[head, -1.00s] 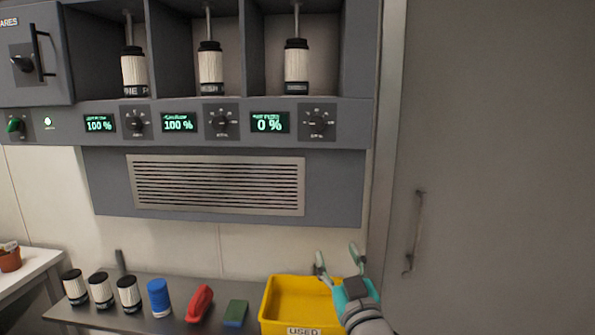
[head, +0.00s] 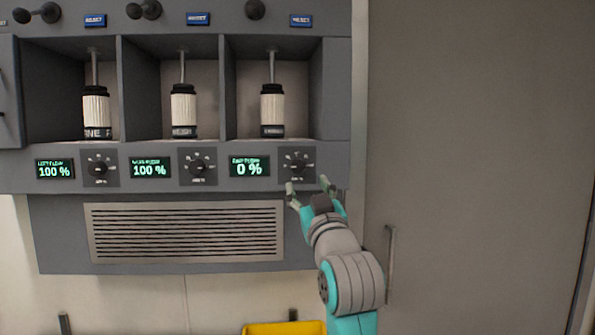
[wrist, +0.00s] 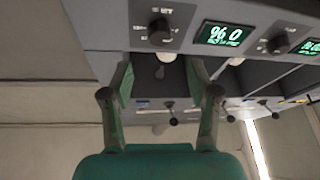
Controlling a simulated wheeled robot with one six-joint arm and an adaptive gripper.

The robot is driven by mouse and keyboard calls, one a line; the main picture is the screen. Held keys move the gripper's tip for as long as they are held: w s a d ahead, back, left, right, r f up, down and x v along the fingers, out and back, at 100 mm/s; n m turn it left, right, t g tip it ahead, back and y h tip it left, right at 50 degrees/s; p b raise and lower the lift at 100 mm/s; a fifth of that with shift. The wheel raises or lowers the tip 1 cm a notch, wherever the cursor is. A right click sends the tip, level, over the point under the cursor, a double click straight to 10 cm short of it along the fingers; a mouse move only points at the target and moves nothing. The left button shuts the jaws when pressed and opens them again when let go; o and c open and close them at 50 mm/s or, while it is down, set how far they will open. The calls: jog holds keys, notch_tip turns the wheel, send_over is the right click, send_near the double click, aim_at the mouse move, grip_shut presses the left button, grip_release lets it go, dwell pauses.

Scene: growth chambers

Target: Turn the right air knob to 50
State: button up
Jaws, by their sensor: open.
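The right air knob (head: 297,167) is a black dial on a dark plate at the right end of the grey panel. The display (head: 249,167) to its left reads 0 %. My gripper (head: 311,187) is open and empty, its fingers just below the knob and slightly to its right in the head view. In the wrist view, which looks upside down, the knob (wrist: 160,31) sits beyond the open fingers (wrist: 160,85). The fingers appear apart from the knob. The exact angle of the knob's pointer is too small to tell.
Two more knobs, the middle (head: 198,167) and the left (head: 98,168), have displays reading 100 %. White cartridges (head: 272,110) stand in the bays above. A vent grille (head: 185,231) lies below. A yellow bin (head: 284,328) shows at the bottom, and a door handle (head: 391,265) at right.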

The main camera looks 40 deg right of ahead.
aim_at(298, 166)
jog(key=x, duration=0.8)
jog(key=shift+d, duration=0.1)
grip_shut()
